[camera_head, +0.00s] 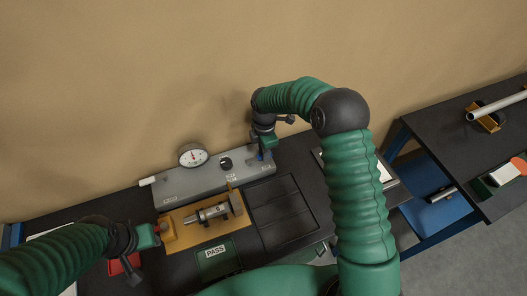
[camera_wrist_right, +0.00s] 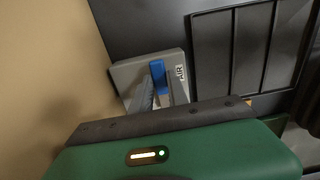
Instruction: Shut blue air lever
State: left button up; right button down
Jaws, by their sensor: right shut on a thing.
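The blue air lever (camera_wrist_right: 159,77) shows in the right wrist view on the end of a grey panel, next to an AIR label (camera_wrist_right: 180,73). My right gripper (camera_wrist_right: 160,97) has its fingers on either side of the lever and is shut on it. In the head view the right gripper (camera_head: 264,148) reaches down to the right end of the grey panel (camera_head: 200,181), and only a bit of blue shows under it. My left gripper (camera_head: 158,232) is at the lower left, by the yellow fixture; its jaws are too small to judge.
A dial gauge (camera_head: 193,155) stands on the grey panel. A yellow fixture (camera_head: 185,240) holds a metal cylinder (camera_head: 212,212). A dark divided tray (camera_head: 280,212) and a green PASS tray (camera_head: 216,256) lie nearby. A second table (camera_head: 465,150) stands at the right.

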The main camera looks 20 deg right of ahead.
jog(key=c, duration=1.4)
grip_release()
jog(key=shift+w+d+r, duration=0.15)
jog(key=shift+d, duration=0.05)
jog(key=shift+c, duration=0.2)
pick_arm(q)
jog(key=shift+d, duration=0.25)
pick_arm(e)
jog(key=shift+o, duration=0.8)
jog(key=shift+d, duration=0.1)
pick_arm(q)
jog(key=b+x, duration=0.2)
jog(key=b, duration=0.1)
jog(key=shift+s+a+f, duration=0.1)
jog(key=shift+s+f, duration=0.1)
jog(key=shift+f, duration=0.3)
pick_arm(e)
notch_tip(320, 180, up, 16)
jog(key=shift+r, duration=0.25)
